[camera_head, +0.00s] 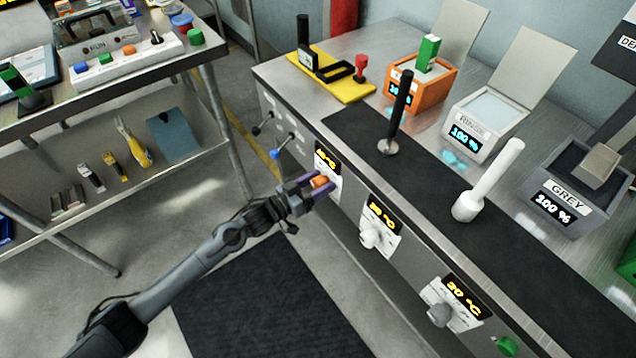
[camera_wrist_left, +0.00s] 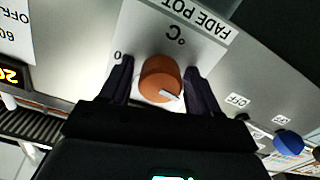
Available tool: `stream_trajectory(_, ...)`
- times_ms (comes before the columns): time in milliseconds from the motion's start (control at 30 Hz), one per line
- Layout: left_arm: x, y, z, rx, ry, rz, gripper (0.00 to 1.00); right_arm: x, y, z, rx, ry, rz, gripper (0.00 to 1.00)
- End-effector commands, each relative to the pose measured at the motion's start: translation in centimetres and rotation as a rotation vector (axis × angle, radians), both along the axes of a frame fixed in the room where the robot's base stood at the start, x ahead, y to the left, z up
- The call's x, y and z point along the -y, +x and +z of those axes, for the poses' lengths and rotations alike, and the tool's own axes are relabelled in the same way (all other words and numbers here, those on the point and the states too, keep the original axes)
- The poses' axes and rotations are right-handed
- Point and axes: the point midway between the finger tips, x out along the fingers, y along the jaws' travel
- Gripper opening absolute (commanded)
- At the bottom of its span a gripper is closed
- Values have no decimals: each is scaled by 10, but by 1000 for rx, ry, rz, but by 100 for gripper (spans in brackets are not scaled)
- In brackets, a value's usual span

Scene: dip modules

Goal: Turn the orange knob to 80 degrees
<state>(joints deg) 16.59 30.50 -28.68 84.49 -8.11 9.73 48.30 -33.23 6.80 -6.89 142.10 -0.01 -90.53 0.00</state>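The orange knob (camera_head: 320,182) is on the front panel of the bench, below the leftmost temperature display (camera_head: 325,158). In the left wrist view the knob (camera_wrist_left: 160,78) is round, with a short white mark at its lower right. It sits on a white plate (camera_wrist_left: 205,48) printed "FADE POT" and "°C". My left gripper (camera_head: 318,186) is at the knob, one finger on each side. The wrist view shows the fingers (camera_wrist_left: 157,88) open, with a gap visible at the left and a narrower one at the right. My right gripper is not in view.
Small levers, one with a blue tip (camera_head: 274,154), are to the left. The bench top holds an orange box (camera_head: 430,88), a rinse box (camera_head: 484,110) and a grey box (camera_head: 565,225).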

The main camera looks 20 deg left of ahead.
Motion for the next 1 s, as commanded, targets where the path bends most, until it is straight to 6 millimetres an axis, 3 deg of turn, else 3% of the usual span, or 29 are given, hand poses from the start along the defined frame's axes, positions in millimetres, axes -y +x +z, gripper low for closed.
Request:
stream_trajectory(33, 0, 0, 0, 0, 0, 0, 53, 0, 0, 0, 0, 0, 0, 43)
stream_trajectory(300, 0, 0, 0, 0, 0, 0, 13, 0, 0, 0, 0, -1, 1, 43)
stream_trajectory(667, 0, 0, 2, 18, 23, 0, 13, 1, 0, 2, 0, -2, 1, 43)
stream_trajectory(1000, 1, 0, 3, 128, 190, 0, 13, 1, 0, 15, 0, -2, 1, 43)
